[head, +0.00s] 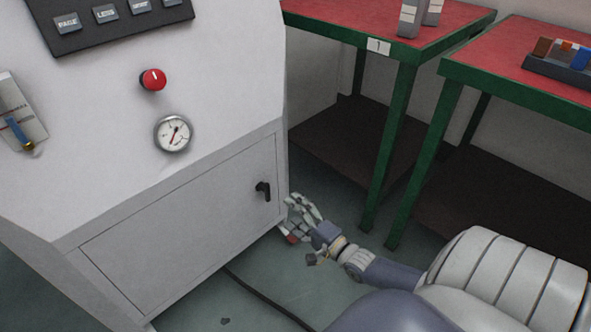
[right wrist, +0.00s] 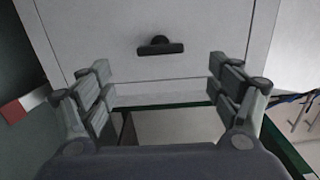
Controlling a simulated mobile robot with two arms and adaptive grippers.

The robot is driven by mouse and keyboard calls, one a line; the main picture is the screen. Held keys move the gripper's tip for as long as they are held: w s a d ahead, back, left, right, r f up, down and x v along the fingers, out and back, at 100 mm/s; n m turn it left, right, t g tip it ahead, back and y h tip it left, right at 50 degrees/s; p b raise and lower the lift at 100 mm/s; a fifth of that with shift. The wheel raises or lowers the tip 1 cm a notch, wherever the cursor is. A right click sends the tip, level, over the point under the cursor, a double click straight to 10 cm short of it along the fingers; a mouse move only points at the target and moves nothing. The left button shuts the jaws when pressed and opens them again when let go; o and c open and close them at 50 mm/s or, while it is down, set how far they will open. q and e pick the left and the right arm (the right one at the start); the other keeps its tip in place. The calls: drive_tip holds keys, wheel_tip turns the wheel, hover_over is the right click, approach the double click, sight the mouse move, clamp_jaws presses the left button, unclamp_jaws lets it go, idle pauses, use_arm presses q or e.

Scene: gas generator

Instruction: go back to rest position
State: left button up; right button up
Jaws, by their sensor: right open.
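My right gripper (head: 302,214) is beside the lower right corner of the white generator cabinet (head: 215,125) in the head view. Its fingers are spread apart and hold nothing. In the right wrist view the open fingers of the right gripper (right wrist: 165,92) frame the cabinet's lower part, with the black door handle (right wrist: 160,46) ahead between them. The same black handle (head: 263,190) sits at the right side of the closed cabinet door (head: 185,235) in the head view, just up and left of the gripper. My left gripper is not in view.
The cabinet front carries a red knob (head: 153,79), a round gauge (head: 173,133) and a dark button panel (head: 110,20). Green-framed tables with red tops (head: 480,55) stand at the right. A dark cable (head: 265,298) lies on the floor.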

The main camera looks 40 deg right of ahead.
drive_tip(key=shift+s, duration=0.3)
idle(0.4)
